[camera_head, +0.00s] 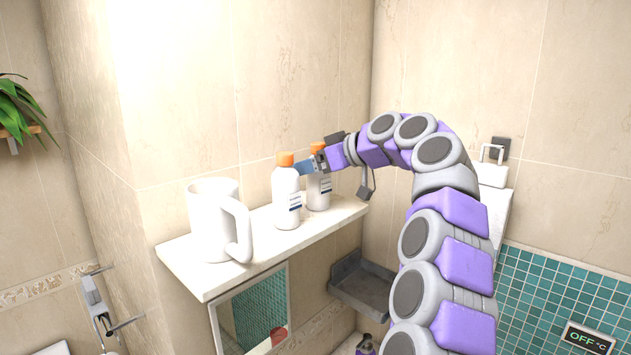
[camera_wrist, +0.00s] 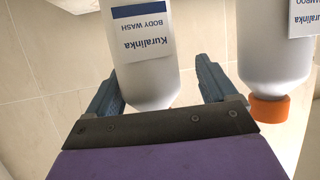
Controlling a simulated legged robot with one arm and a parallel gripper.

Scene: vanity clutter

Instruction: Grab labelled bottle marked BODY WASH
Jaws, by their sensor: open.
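The white BODY WASH bottle (camera_wrist: 147,75) is between the two blue fingers of my gripper (camera_wrist: 156,78) in the wrist view, which shows the label upside down. The gripper is open, with a gap visible on the right side. The bottle's cap is hidden behind the gripper body. In the head view, my gripper (camera_head: 312,164) is at the upper part of the right-hand bottle (camera_head: 318,192), which stands upright on the white shelf (camera_head: 264,246). This appears to be the BODY WASH bottle, but its label is too small to read there.
A similar white bottle with an orange cap (camera_head: 287,197) stands close on the left. It also shows beside the right finger in the wrist view (camera_wrist: 275,55). A large white mug (camera_head: 212,220) stands further left on the shelf. Tiled walls are behind and to the right.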

